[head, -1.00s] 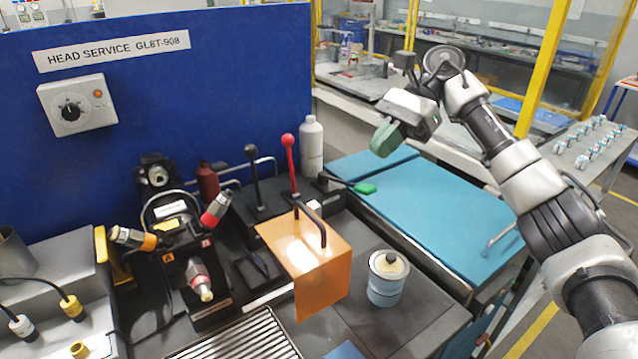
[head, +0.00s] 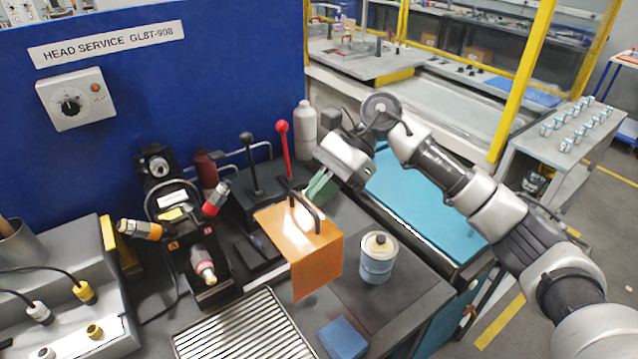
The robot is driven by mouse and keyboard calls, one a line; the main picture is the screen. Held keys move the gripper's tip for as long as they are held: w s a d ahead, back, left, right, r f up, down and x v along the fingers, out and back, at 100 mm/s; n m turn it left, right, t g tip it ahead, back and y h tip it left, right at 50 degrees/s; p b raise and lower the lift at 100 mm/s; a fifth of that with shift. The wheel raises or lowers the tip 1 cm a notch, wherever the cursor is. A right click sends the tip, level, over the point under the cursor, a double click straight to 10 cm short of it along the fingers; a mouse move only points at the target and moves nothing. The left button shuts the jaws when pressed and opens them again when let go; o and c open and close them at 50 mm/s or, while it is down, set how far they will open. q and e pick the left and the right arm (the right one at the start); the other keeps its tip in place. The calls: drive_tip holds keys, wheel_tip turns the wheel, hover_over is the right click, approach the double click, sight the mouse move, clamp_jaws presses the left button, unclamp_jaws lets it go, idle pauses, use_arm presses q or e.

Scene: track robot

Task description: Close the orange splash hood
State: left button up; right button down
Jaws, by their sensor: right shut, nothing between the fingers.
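The orange splash hood (head: 310,262) is a bent translucent sheet with a dark bar handle (head: 304,208) on its upper edge. It stands at the middle of the dark bench, with a top face sloping and a front face hanging down. My right gripper (head: 313,203) has green fingers, shut and empty. It is just behind and right of the handle, close to the hood's upper edge; I cannot tell whether it touches. My left gripper is not in view.
A red lever (head: 282,145) and a black lever (head: 250,165) rise behind the hood. A white bottle (head: 304,130) stands behind. A blue-white can (head: 377,258) is to the right and a blue block (head: 342,339) in front. A slatted grate (head: 240,330) lies front left.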

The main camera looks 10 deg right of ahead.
drive_tip(key=shift+f, duration=0.1)
drive_tip(key=shift+a, duration=0.2)
drive_tip(key=s+a+b, duration=0.3)
drive_tip(key=a+b, duration=0.1)
drive_tip(key=a, duration=0.3)
drive_tip(key=s+a+b, duration=0.3)
drive_tip(key=a+b, duration=0.1)
drive_tip(key=a, duration=0.4)
drive_tip(key=shift+s, duration=0.15)
